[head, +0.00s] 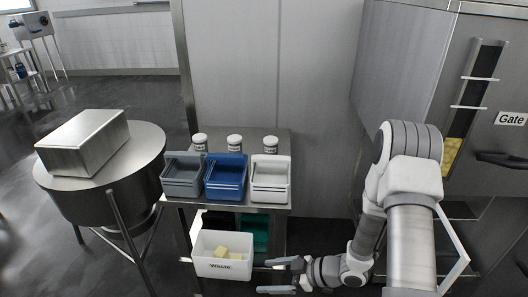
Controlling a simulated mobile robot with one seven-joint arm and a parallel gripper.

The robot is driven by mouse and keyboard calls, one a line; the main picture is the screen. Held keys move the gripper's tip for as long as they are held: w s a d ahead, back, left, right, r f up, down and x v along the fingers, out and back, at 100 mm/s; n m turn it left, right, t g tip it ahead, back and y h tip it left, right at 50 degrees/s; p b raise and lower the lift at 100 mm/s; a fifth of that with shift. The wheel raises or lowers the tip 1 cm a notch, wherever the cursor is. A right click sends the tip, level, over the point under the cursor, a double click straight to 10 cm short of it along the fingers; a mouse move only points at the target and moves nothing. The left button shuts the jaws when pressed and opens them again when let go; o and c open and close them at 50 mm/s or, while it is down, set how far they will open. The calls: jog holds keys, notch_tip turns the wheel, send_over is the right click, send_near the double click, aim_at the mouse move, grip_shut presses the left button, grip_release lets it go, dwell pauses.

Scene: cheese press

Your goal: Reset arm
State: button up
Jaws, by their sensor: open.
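My gripper (281,277) is at the lower middle of the head view, its fingers pointing left and spread apart, with nothing seen between them. My arm comes in from the right and bends down toward it. The gripper is just right of the white bin labelled Waste (222,268), which holds a few pale yellow blocks (222,252). From this angle I cannot tell whether the gripper touches anything.
A metal table holds grey (183,178), blue (225,178) and white (270,181) bins, with several jars (235,143) behind. A steel box (82,141) sits on a round drum (140,151) at left.

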jog(key=w+d+r+m+t+h, duration=0.4)
jog(key=w+d+r+h, duration=0.6)
jog(key=r, duration=0.4)
jog(key=s+d+r+m+t+h, duration=0.1)
jog(key=s+d+r+m+h, duration=0.15)
jog(key=d+r, duration=0.45)
jog(key=s+r+m+g+h, duration=0.1)
jog(key=s+r+m+h, duration=0.1)
jog(key=s+r+m, duration=0.6)
jog(key=s+a+r+g+y+p, duration=0.1)
jog(key=s+a+r, duration=0.2)
jog(key=s, duration=0.5)
jog(key=s+a+r+g+y, duration=0.1)
jog(key=s+a+r+y, duration=0.15)
jog(key=s, duration=0.45)
notch_tip(320, 180, up, 19)
jog(key=p, duration=1.8)
jog(key=shift+w+d+h, duration=0.15)
jog(key=shift+d+h, duration=0.2)
jog(key=shift+h, duration=0.05)
jog(key=shift+d+f+m, duration=0.1)
jog(key=shift+f+m, duration=0.05)
jog(key=shift+m, duration=0.1)
